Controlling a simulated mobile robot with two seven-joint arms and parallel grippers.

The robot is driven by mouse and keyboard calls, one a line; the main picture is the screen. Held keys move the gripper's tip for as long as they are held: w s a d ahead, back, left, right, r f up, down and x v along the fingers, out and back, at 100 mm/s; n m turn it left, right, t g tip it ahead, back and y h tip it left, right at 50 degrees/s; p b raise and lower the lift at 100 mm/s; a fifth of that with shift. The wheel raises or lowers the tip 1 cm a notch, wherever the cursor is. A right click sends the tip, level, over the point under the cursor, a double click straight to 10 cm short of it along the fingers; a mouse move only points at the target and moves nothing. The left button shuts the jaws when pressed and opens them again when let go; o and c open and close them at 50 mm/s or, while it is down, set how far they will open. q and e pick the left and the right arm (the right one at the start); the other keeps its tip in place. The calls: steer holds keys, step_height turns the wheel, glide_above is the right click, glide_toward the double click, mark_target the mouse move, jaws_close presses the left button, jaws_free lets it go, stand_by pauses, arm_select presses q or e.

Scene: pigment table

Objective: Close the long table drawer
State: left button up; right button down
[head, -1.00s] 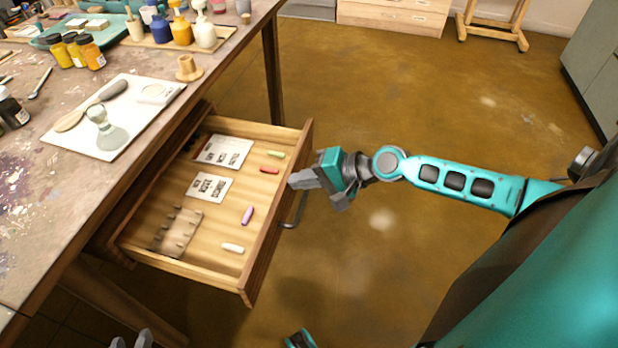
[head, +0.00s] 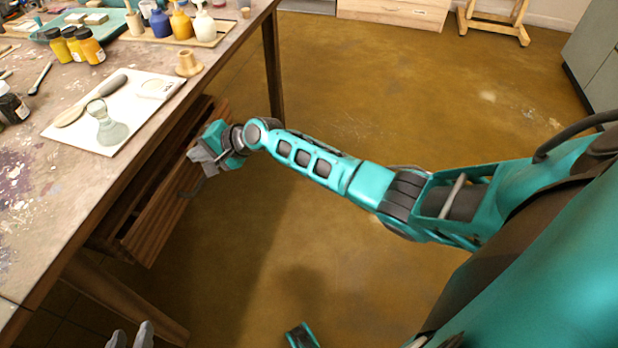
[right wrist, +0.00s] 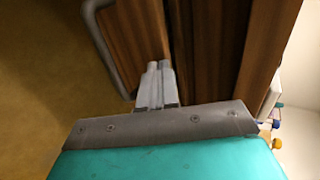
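The long table drawer (head: 160,222) is pushed most of the way under the tabletop; its front stands a little out from the table, with a narrow dark gap behind it. Its contents are hidden. My right gripper (head: 198,156) is at the drawer front, near its far end and above the handle (head: 190,190). In the right wrist view, the fingers (right wrist: 158,68) are shut together, empty, with tips at the wooden front (right wrist: 143,35), beside the grey handle (right wrist: 101,40). My left gripper (head: 131,338) shows at the bottom edge, its two fingertips apart and empty.
A table leg (head: 272,75) stands beyond the drawer.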

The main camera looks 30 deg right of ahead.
mark_target(187, 149)
steer(key=shift+w+a+f+b, duration=0.1)
steer(key=shift+w+a+b, duration=0.3)
steer(key=shift+w+a, duration=0.55)
arm_select(q)
steer(key=shift+d+f, duration=0.15)
steer(key=shift+f, duration=0.25)
arm_select(e)
steer(key=shift+w+r, duration=0.2)
steer(key=shift+r, duration=0.05)
steer(key=shift+r, duration=0.15)
arm_select(q)
steer(key=shift+r, duration=0.15)
arm_select(e)
steer(key=shift+s, duration=0.1)
